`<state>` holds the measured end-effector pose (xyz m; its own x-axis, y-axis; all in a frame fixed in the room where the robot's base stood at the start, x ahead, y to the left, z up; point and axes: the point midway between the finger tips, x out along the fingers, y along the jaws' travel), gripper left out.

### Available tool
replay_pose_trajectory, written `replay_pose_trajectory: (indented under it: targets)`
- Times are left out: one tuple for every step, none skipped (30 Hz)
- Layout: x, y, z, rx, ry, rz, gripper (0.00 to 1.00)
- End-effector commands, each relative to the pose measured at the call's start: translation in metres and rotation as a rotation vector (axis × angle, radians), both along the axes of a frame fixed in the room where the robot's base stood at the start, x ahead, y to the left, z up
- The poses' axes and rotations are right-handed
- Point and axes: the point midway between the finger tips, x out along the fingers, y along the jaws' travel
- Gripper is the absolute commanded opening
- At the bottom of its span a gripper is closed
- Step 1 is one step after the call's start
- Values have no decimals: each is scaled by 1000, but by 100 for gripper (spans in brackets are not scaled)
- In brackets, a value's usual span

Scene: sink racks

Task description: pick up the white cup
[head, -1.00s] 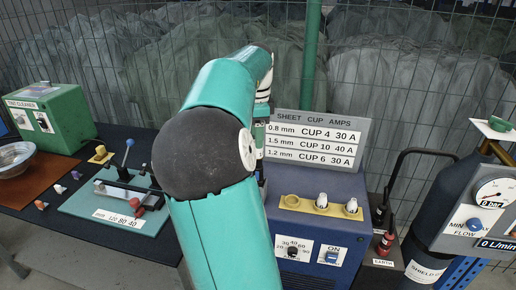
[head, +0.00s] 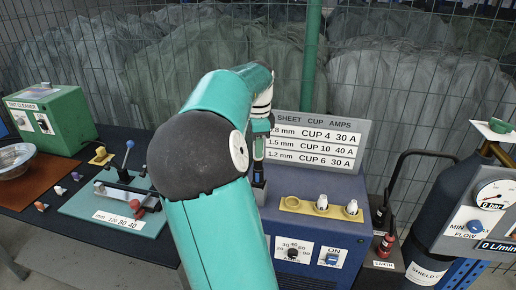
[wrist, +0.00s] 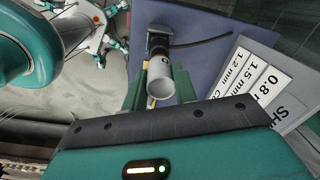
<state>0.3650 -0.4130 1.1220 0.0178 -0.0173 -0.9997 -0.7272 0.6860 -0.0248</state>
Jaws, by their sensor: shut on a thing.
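My gripper (wrist: 157,88) is shut on a white cup (wrist: 161,90), a short tube whose round open end faces the wrist camera. The green fingers stand on either side of it. Past the cup, in the wrist view, is a dark block (wrist: 158,40) with a black cable. In the head view my gripper (head: 258,155) points down over the left part of the blue machine (head: 310,235), above a small grey block (head: 259,190). The held cup cannot be made out there. Two other white cups (head: 321,203) (head: 352,207) stand in a yellow rack (head: 305,209); its left place is empty.
A sign (head: 317,142) stands behind the yellow rack, close to my gripper's right. A gas bottle with a gauge (head: 493,194) and a black handle are at the right. A teal board (head: 110,208) with a lever lies left on the dark bench. A wire fence runs behind.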

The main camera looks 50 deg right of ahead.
Motion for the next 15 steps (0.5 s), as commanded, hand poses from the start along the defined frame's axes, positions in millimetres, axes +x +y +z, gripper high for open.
replay_pose_trajectory:
  targets:
    - [0,0,1,0,0,0,2]
    - [0,0,1,-1,-1,0,2]
    - [0,0,2,-1,-1,0,2]
    - [0,0,4,-1,-1,0,2]
    - [0,0,5,-1,-1,0,2]
    - [0,0,8,-1,-1,0,2]
    - [0,-1,11,-1,-1,1,2]
    - [0,-1,14,-1,-1,1,2]
    - [0,-1,20,-1,-1,1,2]
    - [0,-1,24,-1,-1,1,2]
    - [0,-1,30,-2,-2,1,2]
    - [-2,3,37,-1,-5,2,2]
    - [-5,7,42,0,-6,2,2]
    - [-9,11,48,1,-6,3,2]
    - [-13,16,56,1,-8,5,2]
